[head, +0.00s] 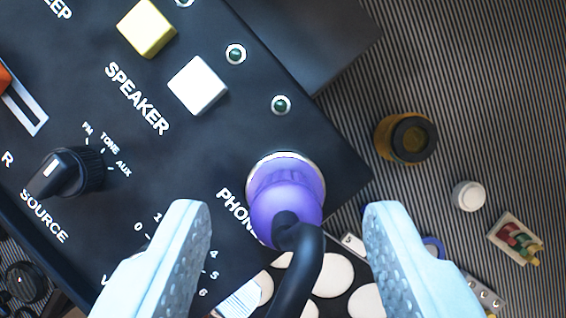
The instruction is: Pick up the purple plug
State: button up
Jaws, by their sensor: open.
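The purple plug (284,196) sits in the round, silver-rimmed phones socket near the corner of a black control panel (200,140). A thick black cable (303,270) comes out of its back and runs down out of the picture. My gripper (283,222) is open, with one pale finger on each side of the plug and cable. The fingertips show level with the plug's lower part, and clear gaps separate them from it. How far the fingers are from the plug in depth I cannot tell. The lower rim of the socket is hidden behind the plug.
The panel carries a yellow button (147,28), a white button (198,85) and a black source knob (68,174). On the striped surface at right are an amber jar (406,138), a white cap (468,196) and a small tray (515,238). The upper right is clear.

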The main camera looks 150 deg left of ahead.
aim_at(287, 225)
jog(key=x, duration=0.2)
jog(key=shift+w+f, duration=0.15)
jog(key=shift+f, duration=0.25)
grip_shut()
jog(key=shift+r, duration=5.05)
